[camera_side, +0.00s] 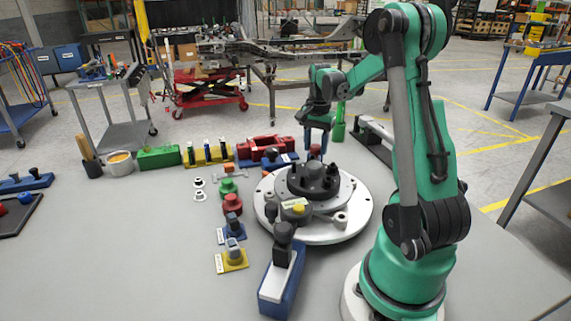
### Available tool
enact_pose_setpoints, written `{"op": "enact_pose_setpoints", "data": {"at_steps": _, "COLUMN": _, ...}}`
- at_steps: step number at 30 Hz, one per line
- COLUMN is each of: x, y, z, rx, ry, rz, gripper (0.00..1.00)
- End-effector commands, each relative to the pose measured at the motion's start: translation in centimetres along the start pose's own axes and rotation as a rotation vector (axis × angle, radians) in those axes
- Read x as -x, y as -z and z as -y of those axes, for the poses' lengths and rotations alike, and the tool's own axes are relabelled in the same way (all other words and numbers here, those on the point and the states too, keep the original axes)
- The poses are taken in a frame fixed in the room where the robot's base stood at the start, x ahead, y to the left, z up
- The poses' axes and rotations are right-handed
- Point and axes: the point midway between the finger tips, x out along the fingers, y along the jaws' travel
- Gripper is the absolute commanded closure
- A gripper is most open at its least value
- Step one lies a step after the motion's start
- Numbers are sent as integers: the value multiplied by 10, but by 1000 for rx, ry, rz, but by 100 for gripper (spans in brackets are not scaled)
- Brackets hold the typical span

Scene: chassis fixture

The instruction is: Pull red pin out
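My gripper (316,138) points down over the back of the round chassis fixture (351,225), a pale disc with a dark raised hub. A small red piece, which looks like the red pin (315,152), shows between or just behind the fingertips at the back edge of the hub. The fingers hide most of it. I cannot tell whether they touch it or are closed on it, or whether it sits in the fixture.
Left of the fixture stand a red knob (232,204), a green knob (228,186) and a yellow block (232,261). A blue block with a black handle (280,278) stands in front. A red case (265,147) lies behind. The table's left front is clear.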

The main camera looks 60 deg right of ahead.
Motion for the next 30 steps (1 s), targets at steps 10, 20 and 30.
{"op": "enact_pose_setpoints", "data": {"at_steps": 10, "x": 0, "y": 0, "z": 0, "rx": 0, "ry": 0, "rz": 0, "gripper": 100}}
{"op": "enact_pose_setpoints", "data": {"at_steps": 20, "x": 0, "y": 0, "z": 0, "rx": 0, "ry": 1, "rz": 0, "gripper": 100}}
{"op": "enact_pose_setpoints", "data": {"at_steps": 30, "x": 0, "y": 0, "z": 0, "rx": 1, "ry": 1, "rz": 0, "gripper": 100}}
